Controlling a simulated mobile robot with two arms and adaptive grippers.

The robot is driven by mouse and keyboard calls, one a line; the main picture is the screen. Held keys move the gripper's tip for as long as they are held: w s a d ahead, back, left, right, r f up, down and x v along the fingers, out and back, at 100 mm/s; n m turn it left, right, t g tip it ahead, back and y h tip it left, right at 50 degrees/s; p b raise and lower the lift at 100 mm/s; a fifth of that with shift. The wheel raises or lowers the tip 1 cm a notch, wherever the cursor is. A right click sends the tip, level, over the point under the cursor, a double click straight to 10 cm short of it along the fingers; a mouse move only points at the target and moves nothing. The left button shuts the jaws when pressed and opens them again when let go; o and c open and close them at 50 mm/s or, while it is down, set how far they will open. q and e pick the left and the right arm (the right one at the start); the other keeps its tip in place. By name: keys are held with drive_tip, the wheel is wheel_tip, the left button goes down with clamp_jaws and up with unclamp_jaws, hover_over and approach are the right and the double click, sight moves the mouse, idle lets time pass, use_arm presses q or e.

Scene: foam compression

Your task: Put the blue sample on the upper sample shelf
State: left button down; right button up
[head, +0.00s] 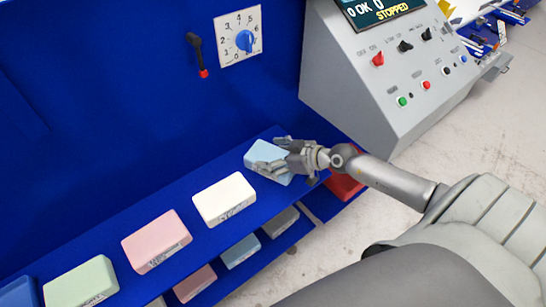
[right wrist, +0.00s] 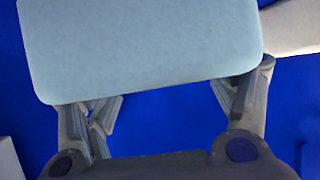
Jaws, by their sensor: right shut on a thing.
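The blue sample (head: 262,157) is a pale blue foam block at the right end of the upper shelf (head: 117,223), in the head view. My right gripper (head: 277,167) is shut on it, with its fingers along the block's sides. In the right wrist view the blue sample (right wrist: 140,45) fills the upper middle, between the two fingers of the right gripper (right wrist: 168,112). I cannot tell whether the block touches the shelf or hangs just above it. My left gripper is not in view.
On the upper shelf, white (head: 224,200), pink (head: 156,242) and green (head: 81,284) blocks lie in a row left of the blue one. Several blocks lie on a lower shelf, including another blue one (head: 240,251). A grey control console (head: 400,75) stands at the right.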

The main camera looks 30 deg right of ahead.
drive_tip(key=o, duration=0.9)
drive_tip(key=shift+s+r, duration=0.15)
drive_tip(key=v, duration=1.1)
drive_tip(key=shift+s+d+r+p, duration=0.15)
drive_tip(key=shift+s+d+p, duration=0.05)
drive_tip(key=shift+s+p, duration=0.2)
drive_tip(key=shift+w, duration=0.1)
